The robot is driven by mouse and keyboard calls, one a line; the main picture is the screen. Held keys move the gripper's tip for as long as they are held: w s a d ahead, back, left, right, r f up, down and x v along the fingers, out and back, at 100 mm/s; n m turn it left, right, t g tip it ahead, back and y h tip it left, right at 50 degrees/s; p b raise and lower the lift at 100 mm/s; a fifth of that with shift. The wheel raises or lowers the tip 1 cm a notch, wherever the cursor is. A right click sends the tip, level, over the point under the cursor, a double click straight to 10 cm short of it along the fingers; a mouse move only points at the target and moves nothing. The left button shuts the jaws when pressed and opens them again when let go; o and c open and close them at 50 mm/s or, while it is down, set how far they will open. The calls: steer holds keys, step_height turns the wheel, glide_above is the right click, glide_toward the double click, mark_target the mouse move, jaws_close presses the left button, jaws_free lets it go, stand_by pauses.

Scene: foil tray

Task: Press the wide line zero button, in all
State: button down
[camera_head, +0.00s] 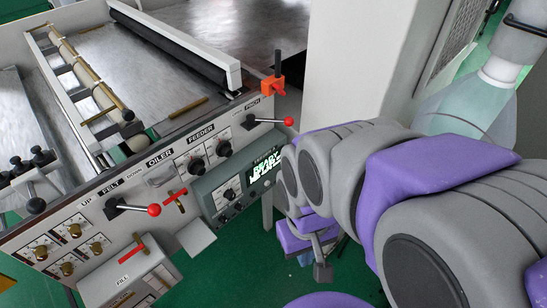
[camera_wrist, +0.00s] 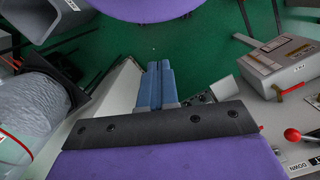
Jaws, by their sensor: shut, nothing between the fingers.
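The grey-green control box (camera_head: 215,184) sits on the front of the machine in the head view. It has a lit green-and-white display (camera_head: 266,171), a dark dial (camera_head: 229,195) and several small controls along its lower edge. The labels are too small to read, so I cannot tell which control is the wide line zero button. My gripper (camera_head: 321,264) hangs low to the right of the box, apart from it. In the wrist view its blue-grey fingers (camera_wrist: 160,78) are together and empty. Part of a panel shows just beyond them.
Red-knobbed levers (camera_head: 154,210) and (camera_head: 288,121) stick out of the machine front. A grey box marked FILL (camera_head: 126,280) juts out at lower left. A pale column (camera_head: 355,60) stands behind my arm. Green floor (camera_head: 240,265) is open below the control box.

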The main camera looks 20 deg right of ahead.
steer(key=w+d+f+n+t+p, duration=0.1)
steer(key=w+d+f+t, duration=0.15)
steer(key=w, duration=0.95)
steer(key=w+d+f+t+p, duration=0.15)
steer(key=w+f, duration=0.25)
steer(key=w, duration=0.8)
steer(key=w+d+f+n+t+p, duration=0.1)
steer(key=w+d+f+t, duration=0.1)
steer(key=w+d+f, duration=0.35)
steer(key=w+d+f+t+p, duration=0.1)
steer(key=w+d+f+t, duration=0.1)
steer(key=w+f, duration=0.65)
steer(key=w+d+f+t+p, duration=0.2)
steer(key=w+d+f, duration=0.1)
steer(key=w+f, duration=0.25)
steer(key=s+d+f+t+h+p, duration=0.1)
steer(key=s+d+f+t, duration=0.1)
steer(key=f, duration=0.5)
steer(key=s+d+f+n+t+h+p, duration=0.1)
steer(key=s+d+f+t, duration=0.2)
steer(key=f, duration=0.4)
steer(key=shift+s+d+f+t+p, duration=0.25)
steer(key=shift+f+t+p, duration=0.15)
steer(key=shift+t, duration=0.2)
steer(key=shift+a, duration=0.1)
steer(key=w+a+b, duration=0.3)
steer(key=w+b, duration=0.3)
steer(key=w, duration=0.2)
steer(key=shift+a, duration=0.4)
